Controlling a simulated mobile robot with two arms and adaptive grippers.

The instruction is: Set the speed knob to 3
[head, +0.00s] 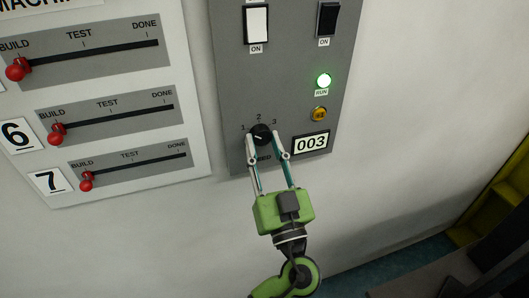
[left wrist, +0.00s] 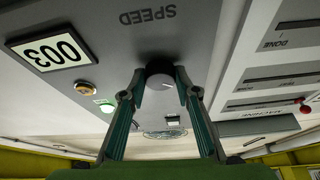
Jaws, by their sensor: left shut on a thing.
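The speed knob (head: 261,131) is a small round black knob low on the grey control panel. The numbers 1, 2 and 3 are printed in an arc above it. A short white mark on the knob appears to point left, toward the 1 side. My left gripper (head: 262,137) comes up from below, with one fingertip on each side of the knob, shut on it. The left wrist view shows the knob (left wrist: 160,77) between the two fingertips (left wrist: 160,82), under the upside-down SPEED label. The fingers partly cover that label in the head view. My right gripper is not in view.
The grey panel (head: 225,95) also carries two rocker switches (head: 257,24) (head: 327,18), a lit green RUN lamp (head: 323,81), an amber button (head: 319,114) and a 003 plate (head: 311,144). A board with red-knobbed sliders (head: 57,133) is at left. The wall right of the panel is bare.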

